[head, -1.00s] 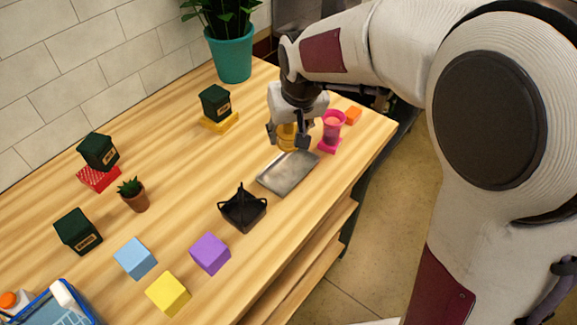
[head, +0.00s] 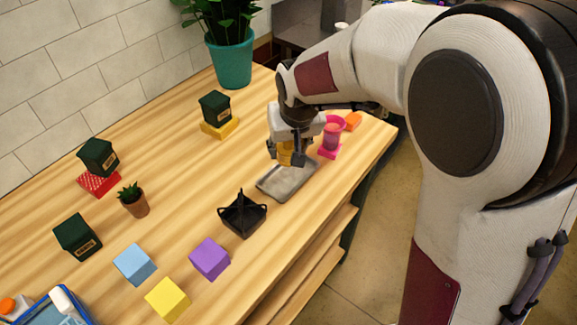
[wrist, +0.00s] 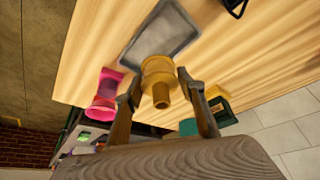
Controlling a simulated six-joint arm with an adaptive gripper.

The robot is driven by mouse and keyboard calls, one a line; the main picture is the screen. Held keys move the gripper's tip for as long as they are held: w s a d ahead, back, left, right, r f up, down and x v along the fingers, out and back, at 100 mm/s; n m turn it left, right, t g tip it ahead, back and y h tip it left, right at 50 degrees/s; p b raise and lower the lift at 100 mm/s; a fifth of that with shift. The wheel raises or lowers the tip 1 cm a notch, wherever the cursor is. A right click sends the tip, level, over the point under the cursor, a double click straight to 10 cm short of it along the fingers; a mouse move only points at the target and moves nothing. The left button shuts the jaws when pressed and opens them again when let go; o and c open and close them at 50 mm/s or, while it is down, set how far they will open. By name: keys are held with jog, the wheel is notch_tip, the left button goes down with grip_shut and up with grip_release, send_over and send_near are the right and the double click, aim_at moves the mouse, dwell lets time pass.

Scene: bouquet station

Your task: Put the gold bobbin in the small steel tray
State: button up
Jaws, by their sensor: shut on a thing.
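The gold bobbin (wrist: 158,78) is between the fingers of my gripper (wrist: 160,92), which is shut on it. In the head view the bobbin (head: 291,155) shows under my gripper (head: 290,158), at the far-left end of the small steel tray (head: 284,183). In the wrist view the tray (wrist: 186,47) lies just beyond the bobbin, and the bobbin overlaps its edge in the picture. The tray is flat, grey and looks empty. I cannot tell how high the bobbin is above the tray or table.
A dark green box sits on a yellow block (head: 221,129) at the back. Purple (head: 210,258) and other cubes lie further left.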

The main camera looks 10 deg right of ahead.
jog(key=shift+f, duration=1.4)
jog(key=shift+f, duration=0.1)
jog(key=shift+f, duration=1.8)
jog(key=shift+f, duration=0.1)
jog(key=o, duration=0.8)
